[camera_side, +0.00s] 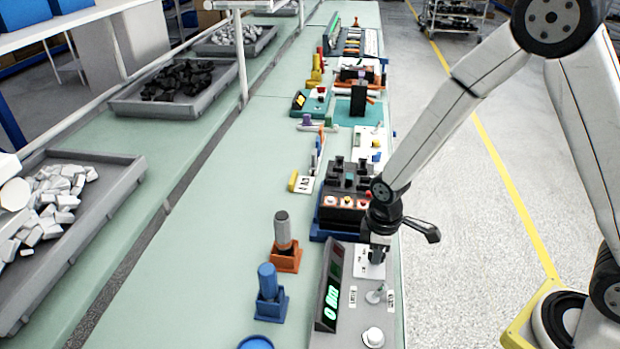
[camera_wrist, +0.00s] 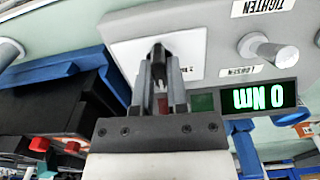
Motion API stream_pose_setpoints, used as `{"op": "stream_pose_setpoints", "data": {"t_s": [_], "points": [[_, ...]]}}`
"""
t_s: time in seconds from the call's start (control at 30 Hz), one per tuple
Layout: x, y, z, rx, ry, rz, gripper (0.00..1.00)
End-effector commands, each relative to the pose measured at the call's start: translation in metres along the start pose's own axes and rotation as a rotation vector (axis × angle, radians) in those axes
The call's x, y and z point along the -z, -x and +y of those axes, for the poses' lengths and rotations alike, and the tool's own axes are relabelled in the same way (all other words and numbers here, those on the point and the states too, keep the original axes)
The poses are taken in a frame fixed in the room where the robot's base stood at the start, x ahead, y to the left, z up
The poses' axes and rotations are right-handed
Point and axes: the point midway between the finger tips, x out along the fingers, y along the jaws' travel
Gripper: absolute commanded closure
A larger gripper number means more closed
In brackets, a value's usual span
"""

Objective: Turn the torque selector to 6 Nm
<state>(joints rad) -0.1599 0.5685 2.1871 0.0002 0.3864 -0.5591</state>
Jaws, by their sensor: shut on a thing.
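The torque selector's white dial plate (camera_side: 368,265) lies on the grey tester near the bench's right edge. It also shows in the wrist view (camera_wrist: 190,50), with part of a printed mark beside my fingers. My gripper (camera_side: 377,255) points down over this plate, and its fingers (camera_wrist: 160,70) are shut on the selector knob, which they mostly hide. I cannot read where the knob points. The tester's display (camera_side: 332,290) reads 0 Nm in green; it appears upside down in the wrist view (camera_wrist: 263,97).
A metal lever (camera_wrist: 263,47) stands between the TIGHTEN and LOOSEN labels, close to the dial plate. A white round knob (camera_side: 373,337) is nearer the front. A black-and-blue box with coloured buttons (camera_side: 345,200) stands just behind. Orange (camera_side: 286,258) and blue (camera_side: 270,305) holders stand left.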

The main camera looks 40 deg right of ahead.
Motion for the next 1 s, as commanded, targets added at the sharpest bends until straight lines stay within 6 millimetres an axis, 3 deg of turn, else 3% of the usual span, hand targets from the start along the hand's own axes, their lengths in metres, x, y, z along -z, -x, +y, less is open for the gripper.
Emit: {"op": "stream_pose_setpoints", "data": {"t_s": [0.6,1.0], "points": [[0.0007,0.0007,0.0003,-0.001,-0.557,0.002,1.0],[0.0008,0.0007,0.0003,0.0,-0.725,0.002,1.0]]}}
